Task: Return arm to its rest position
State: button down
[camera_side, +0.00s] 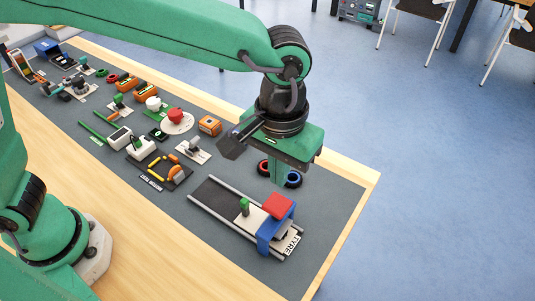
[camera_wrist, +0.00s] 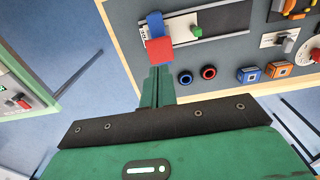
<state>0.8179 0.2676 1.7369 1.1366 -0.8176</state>
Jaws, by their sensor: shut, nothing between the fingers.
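My gripper (camera_side: 278,178) is shut and empty, pointing down above the right part of the board. Its green fingers (camera_wrist: 159,76) meet in the wrist view. In the side view they appear just behind the gantry crane, between two rings. The crane has a blue frame (camera_side: 265,238) with a red block (camera_side: 278,205) on it, and stands across two rails (camera_side: 228,223). A green peg (camera_side: 244,206) stands on a white plate beside the frame. In the wrist view the red block (camera_wrist: 159,50) and blue frame (camera_wrist: 155,24) lie just beyond the fingertips.
A red ring (camera_wrist: 209,72) and a blue ring (camera_wrist: 185,77) sit close by the fingers. Several other fixtures, including an orange block (camera_side: 209,125) and a red knob (camera_side: 176,117), fill the grey board to the left. Blue floor lies beyond the wooden table edge (camera_side: 362,183).

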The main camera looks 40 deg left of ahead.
jog(key=shift+r, duration=0.1)
dwell(0.3)
jog(key=a+r+t+h, duration=0.1)
jog(key=a+r+t, duration=0.35)
jog(key=a, duration=1.35)
jog(key=s+a, duration=0.3)
jog(key=a, duration=0.4)
jog(key=s+a+t+y, duration=0.1)
jog(key=s+a, duration=0.3)
jog(key=a, duration=0.3)
jog(key=shift+s+r, duration=0.3)
jog(key=shift+r, duration=0.15)
